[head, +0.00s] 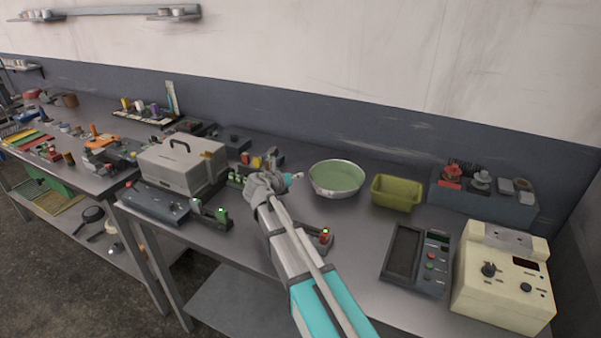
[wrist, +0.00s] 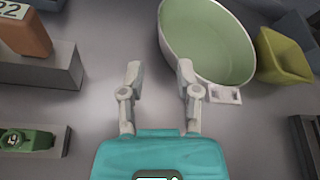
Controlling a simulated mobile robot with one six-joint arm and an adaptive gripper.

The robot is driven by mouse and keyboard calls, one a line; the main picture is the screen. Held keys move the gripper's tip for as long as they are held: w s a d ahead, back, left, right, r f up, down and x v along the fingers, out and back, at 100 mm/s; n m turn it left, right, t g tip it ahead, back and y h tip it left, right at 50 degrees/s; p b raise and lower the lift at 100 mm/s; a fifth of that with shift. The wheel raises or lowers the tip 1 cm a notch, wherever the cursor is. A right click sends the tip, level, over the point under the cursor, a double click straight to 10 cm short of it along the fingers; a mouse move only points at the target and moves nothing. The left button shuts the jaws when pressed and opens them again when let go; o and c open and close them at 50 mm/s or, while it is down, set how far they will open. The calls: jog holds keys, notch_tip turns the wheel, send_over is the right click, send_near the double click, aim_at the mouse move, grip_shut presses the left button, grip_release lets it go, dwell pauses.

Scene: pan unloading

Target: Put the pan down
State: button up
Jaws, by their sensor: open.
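The pan (head: 337,180) is a round metal vessel with a pale green inside. It stands upright on the grey workbench (head: 345,245), right of my gripper in the head view. In the wrist view the pan (wrist: 208,45) fills the upper middle, with a small light tab (wrist: 225,94) on its near rim. My gripper (wrist: 158,72) is open and empty. Its right finger is close to the pan's near wall; whether it touches cannot be told. In the head view the gripper (head: 293,178) is small and partly hidden by my wrist.
A yellow-green bin (head: 397,193) stands just right of the pan. A grey case (head: 180,163) and small devices crowd the left. A dark keypad device (head: 418,260) and a cream control box (head: 503,278) stand at the right. Bare bench lies in front of the pan.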

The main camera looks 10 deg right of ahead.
jog(key=shift+s+a+r, duration=0.1)
jog(key=shift+s+a, duration=0.2)
jog(key=shift+s, duration=0.05)
dwell(0.3)
